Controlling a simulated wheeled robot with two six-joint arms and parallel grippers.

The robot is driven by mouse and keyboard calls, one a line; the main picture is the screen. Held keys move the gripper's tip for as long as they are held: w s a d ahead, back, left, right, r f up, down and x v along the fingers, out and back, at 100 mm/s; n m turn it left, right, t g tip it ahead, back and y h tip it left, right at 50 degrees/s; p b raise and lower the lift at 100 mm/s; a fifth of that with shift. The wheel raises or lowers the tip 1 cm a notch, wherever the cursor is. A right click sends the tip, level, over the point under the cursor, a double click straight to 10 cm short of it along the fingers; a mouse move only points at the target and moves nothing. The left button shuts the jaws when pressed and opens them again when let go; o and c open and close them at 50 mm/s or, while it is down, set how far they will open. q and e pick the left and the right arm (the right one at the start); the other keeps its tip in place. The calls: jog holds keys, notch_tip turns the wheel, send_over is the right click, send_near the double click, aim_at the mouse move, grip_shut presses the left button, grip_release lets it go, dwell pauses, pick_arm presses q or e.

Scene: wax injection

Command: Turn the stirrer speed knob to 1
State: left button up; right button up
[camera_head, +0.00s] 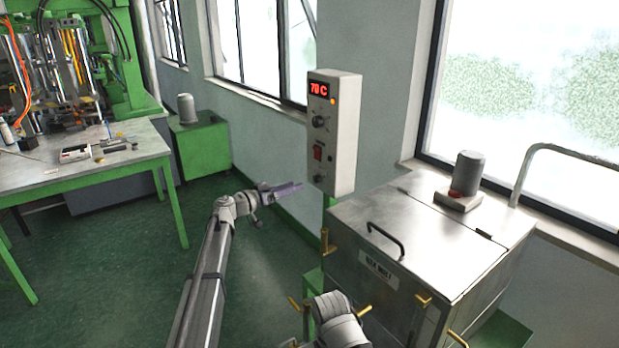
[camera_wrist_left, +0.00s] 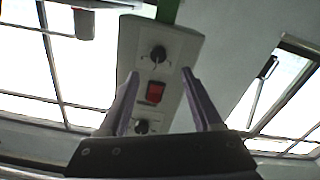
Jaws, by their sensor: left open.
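A white control box (camera_head: 343,130) stands by the wall in the head view. It has a red display reading 70 C, an upper knob (camera_head: 319,121), a red switch (camera_head: 317,153) and a lower knob (camera_head: 319,178). I cannot read which knob is the stirrer speed knob, nor its setting. My left gripper (camera_head: 296,186) is open and empty, just left of the box's lower part. The left wrist view looks upside down: the lower knob (camera_wrist_left: 157,53) shows above the red switch (camera_wrist_left: 154,93), the upper knob (camera_wrist_left: 142,127) below it. Both fingers appear apart from the knobs.
A metal wax tank (camera_head: 430,240) with a black handle and a grey motor (camera_head: 467,173) on its lid stands right of the box. Brass-coloured handles stick out around its front. A green table (camera_head: 150,150) with tools stands at the left. Open floor lies between.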

aim_at(314, 179)
pick_arm(q)
jog(key=x, duration=0.7)
jog(key=shift+w+d, duration=0.15)
jog(key=shift+d, duration=0.2)
jog(key=shift+c, duration=0.3)
grip_shut()
